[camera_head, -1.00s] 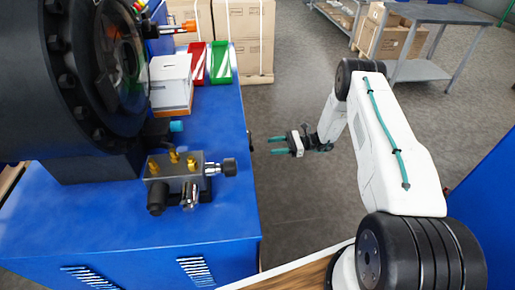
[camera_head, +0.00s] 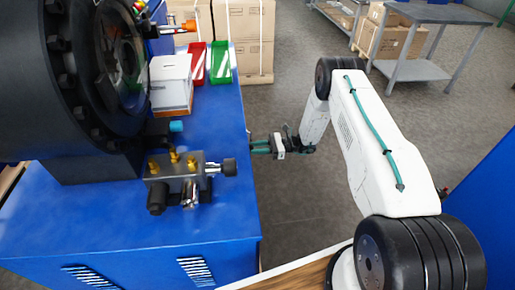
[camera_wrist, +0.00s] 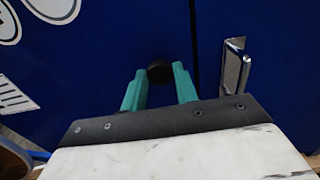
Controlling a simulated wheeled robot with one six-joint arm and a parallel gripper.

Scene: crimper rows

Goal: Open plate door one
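The blue cabinet's side (camera_wrist: 90,70) faces my wrist camera, with a vertical seam to the right of centre. A round black knob (camera_wrist: 160,72) sticks out of the blue panel left of the seam. My gripper (camera_wrist: 160,80) has its two green fingers on either side of this knob, with little or no gap visible. In the head view my gripper (camera_head: 256,146) reaches left to the cabinet's right side, its tips at the panel. The knob is hidden there by the fingers. Which panel is plate door one is not marked readably.
A metal handle (camera_wrist: 234,68) stands out right of the seam, beside the right finger. On the blue cabinet top (camera_head: 110,215) are a valve block (camera_head: 175,168), a white box (camera_head: 170,85) and red (camera_head: 196,62) and green (camera_head: 220,62) bins.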

